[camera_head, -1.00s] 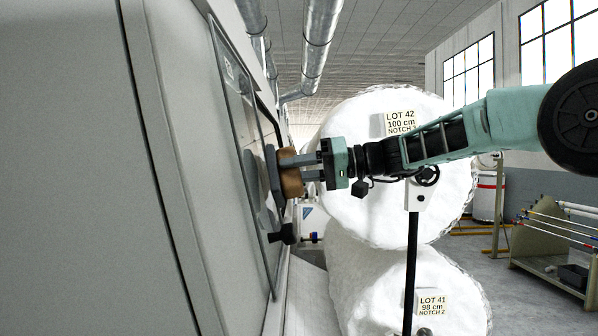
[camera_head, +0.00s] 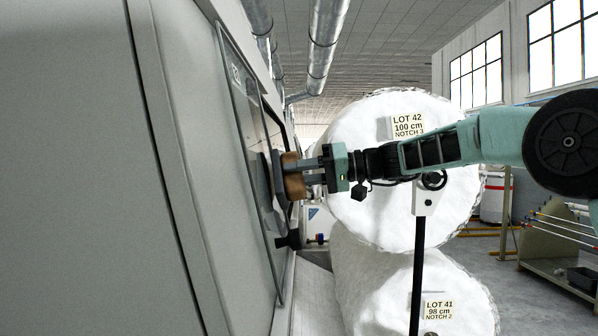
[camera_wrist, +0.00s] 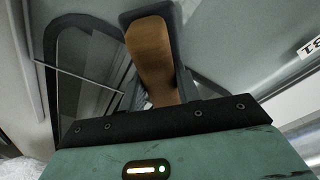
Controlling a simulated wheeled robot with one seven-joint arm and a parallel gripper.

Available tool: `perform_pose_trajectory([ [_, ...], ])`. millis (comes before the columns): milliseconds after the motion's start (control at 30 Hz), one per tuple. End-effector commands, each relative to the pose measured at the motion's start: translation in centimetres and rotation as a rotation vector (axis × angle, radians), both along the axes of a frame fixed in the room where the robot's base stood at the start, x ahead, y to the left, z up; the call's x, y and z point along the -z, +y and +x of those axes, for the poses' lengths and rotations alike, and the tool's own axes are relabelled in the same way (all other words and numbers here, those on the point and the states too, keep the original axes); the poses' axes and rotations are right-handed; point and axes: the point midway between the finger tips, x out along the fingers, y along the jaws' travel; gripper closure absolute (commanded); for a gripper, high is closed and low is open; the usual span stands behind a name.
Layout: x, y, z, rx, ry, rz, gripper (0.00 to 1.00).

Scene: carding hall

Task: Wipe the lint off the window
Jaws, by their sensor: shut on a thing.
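The window (camera_head: 240,105) is a dark-framed glass pane in the side of a large grey machine, seen at a steep angle in the head view. My gripper (camera_head: 300,175) is shut on a wiper with a brown wooden block (camera_head: 292,183) and a grey pad (camera_head: 278,181). The pad faces the glass and appears against or very close to it; contact cannot be told for sure. In the wrist view the brown block (camera_wrist: 152,58) stands out from my gripper toward the pane. Grey patches show on the glass near the pad, but I cannot tell lint from reflection.
A black knob (camera_head: 290,240) sticks out below the pad, by the window's lower edge. Large white rolls, labelled Lot 42 (camera_head: 365,205) and Lot 41 (camera_head: 385,290), stand close behind my arm. A rack (camera_head: 555,240) stands at right on open floor.

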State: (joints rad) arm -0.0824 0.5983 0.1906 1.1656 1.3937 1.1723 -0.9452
Motion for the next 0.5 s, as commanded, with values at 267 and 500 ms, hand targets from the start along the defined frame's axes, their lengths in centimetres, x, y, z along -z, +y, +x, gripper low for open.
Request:
perform_pose_trajectory([
  [267, -0.1, -0.1, 1.1, 0.000, 0.001, 0.000, 0.86],
  [500, -0.3, 0.0, 3.1, 0.000, 0.000, 0.000, 0.86],
])
